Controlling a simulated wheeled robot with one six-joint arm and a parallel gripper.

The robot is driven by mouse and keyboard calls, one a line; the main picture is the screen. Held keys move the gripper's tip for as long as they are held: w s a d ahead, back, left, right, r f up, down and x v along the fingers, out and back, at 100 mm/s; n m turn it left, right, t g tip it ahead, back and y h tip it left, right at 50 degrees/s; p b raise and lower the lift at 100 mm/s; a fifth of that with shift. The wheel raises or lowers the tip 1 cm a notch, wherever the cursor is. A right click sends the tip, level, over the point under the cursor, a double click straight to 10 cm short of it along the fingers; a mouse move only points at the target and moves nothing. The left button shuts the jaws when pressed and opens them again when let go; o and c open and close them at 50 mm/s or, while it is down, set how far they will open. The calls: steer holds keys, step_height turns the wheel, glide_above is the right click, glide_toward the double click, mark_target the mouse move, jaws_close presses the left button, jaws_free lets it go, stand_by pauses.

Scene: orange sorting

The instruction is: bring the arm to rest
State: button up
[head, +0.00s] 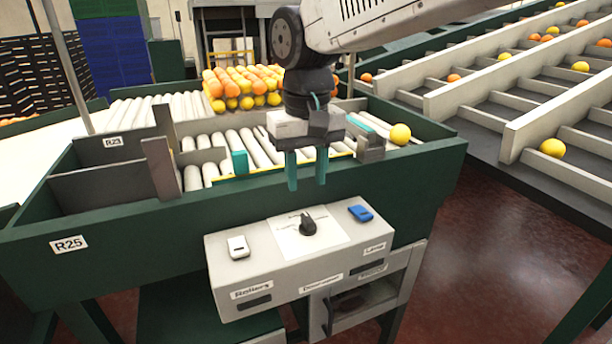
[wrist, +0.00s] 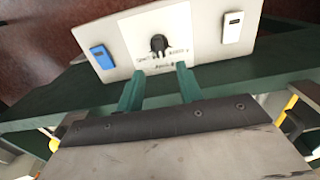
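My gripper (head: 307,170) hangs from the arm with its green fingers pointing down, in front of the roller bed and above the control box (head: 258,270). Its two fingers are apart with nothing between them. In the wrist view the fingers (wrist: 160,92) show spread, with the control box (wrist: 200,52) beyond them. The box has a black knob (head: 308,224) in the middle, a white switch (head: 238,246) on the left and a blue switch (head: 360,213) on the right. The gripper looks clear of the knob.
The green frame (head: 120,240) surrounds the white rollers (head: 240,140). Piled oranges and yellow fruit (head: 245,88) lie behind. One yellow fruit (head: 400,134) sits at the bed's right end. Sloping divided lanes (head: 480,100) with scattered fruit fill the right. The red floor (head: 470,250) is clear at front right.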

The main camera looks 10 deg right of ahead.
steer(key=s+d+f+m, duration=0.1)
steer(key=s+d+f, duration=0.1)
steer(key=s+d, duration=0.8)
steer(key=s+d+f+m+t, duration=0.1)
steer(key=s+d+f+m, duration=0.1)
steer(key=s+d, duration=0.8)
steer(key=shift+d+f, duration=0.3)
steer(key=shift+d, duration=0.05)
